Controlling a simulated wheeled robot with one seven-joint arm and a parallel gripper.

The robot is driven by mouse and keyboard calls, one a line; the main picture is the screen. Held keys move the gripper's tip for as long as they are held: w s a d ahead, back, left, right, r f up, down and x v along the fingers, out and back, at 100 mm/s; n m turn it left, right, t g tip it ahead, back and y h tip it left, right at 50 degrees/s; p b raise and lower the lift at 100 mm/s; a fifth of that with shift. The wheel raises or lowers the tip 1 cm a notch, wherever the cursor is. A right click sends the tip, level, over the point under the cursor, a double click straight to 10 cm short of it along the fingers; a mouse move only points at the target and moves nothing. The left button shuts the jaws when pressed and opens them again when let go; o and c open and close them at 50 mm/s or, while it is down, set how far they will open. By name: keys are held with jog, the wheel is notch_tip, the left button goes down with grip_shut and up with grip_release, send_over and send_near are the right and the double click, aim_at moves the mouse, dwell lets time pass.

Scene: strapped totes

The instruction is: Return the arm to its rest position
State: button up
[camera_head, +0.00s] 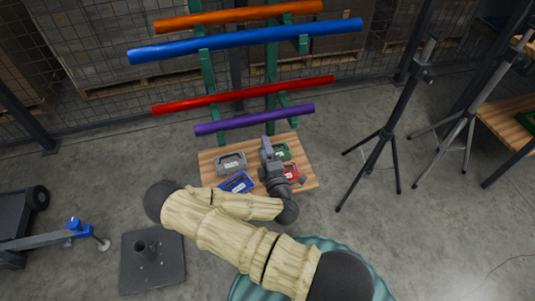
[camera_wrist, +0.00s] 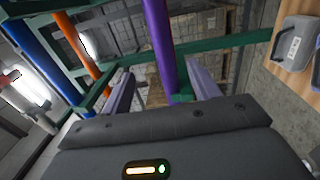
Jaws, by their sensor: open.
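My arm reaches from the bottom of the head view over a small wooden table (camera_head: 208,178). My gripper (camera_head: 267,146) is above the table, just in front of the rack. In the wrist view my gripper (camera_wrist: 163,84) is open, its two fingers spread with nothing held. A purple bar (camera_head: 255,119) shows between the fingers in the wrist view (camera_wrist: 160,40); I cannot tell how close it is. On the table are a grey case (camera_head: 230,162), a blue case (camera_head: 236,183), a green case (camera_head: 282,151) and a red case (camera_head: 291,170), the last two partly hidden by my gripper.
The green rack (camera_head: 271,62) also carries a red bar (camera_head: 245,94), a blue bar (camera_head: 245,39) and an orange bar (camera_head: 240,16). Tripods (camera_head: 388,132) stand to the right. A dark base plate (camera_head: 152,275) lies at the lower left.

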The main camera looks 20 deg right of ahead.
jog(key=shift+s, duration=0.7)
